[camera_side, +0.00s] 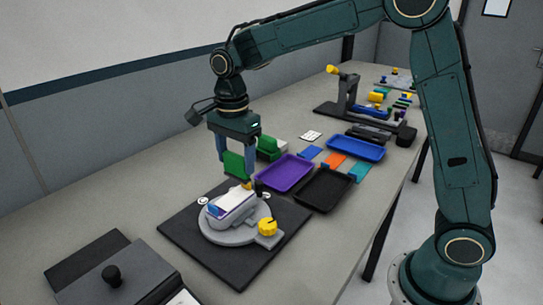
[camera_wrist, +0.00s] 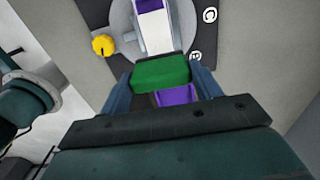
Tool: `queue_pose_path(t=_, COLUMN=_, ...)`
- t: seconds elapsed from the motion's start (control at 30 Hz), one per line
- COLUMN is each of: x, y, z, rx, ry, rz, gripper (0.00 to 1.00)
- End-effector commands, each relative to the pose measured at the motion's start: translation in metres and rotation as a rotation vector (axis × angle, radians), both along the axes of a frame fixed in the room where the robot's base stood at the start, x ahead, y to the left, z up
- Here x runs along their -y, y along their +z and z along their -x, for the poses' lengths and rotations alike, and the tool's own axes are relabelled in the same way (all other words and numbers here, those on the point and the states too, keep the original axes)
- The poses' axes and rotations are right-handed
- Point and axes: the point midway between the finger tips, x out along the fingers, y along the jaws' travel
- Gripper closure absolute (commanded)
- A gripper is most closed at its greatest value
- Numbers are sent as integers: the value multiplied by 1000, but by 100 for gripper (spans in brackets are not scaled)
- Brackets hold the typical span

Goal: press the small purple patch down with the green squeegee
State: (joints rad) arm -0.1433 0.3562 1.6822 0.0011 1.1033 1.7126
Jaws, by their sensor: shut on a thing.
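My gripper (camera_side: 236,160) is shut on the green squeegee (camera_side: 232,167) and holds it above the back end of a white rounded workpiece (camera_side: 238,200). In the wrist view, the green squeegee (camera_wrist: 160,74) sits between the fingers of my gripper (camera_wrist: 163,82). The workpiece also shows in the wrist view (camera_wrist: 157,32), just beyond the squeegee. A small purple patch (camera_side: 215,211) lies on the workpiece's near end; it shows at the top edge of the wrist view (camera_wrist: 151,5). The squeegee appears apart from the patch.
The workpiece rests on a round grey turntable (camera_side: 222,237) with a yellow knob (camera_side: 267,227), on a dark mat (camera_side: 182,230). A purple tray (camera_side: 287,173), black tray (camera_side: 322,190) and blue tray (camera_side: 357,149) stand to the right. A dark knobbed box (camera_side: 130,275) is at front left.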

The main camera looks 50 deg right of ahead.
Motion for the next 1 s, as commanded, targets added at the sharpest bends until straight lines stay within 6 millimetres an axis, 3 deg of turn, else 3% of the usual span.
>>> queue_pose_path(t=0.53, x=0, y=32, z=0, rx=2, ry=0, rz=0, gripper=58)
queue_pose_path(t=1.0, x=0, y=35, z=0, rx=1, ry=0, rz=0, gripper=58)
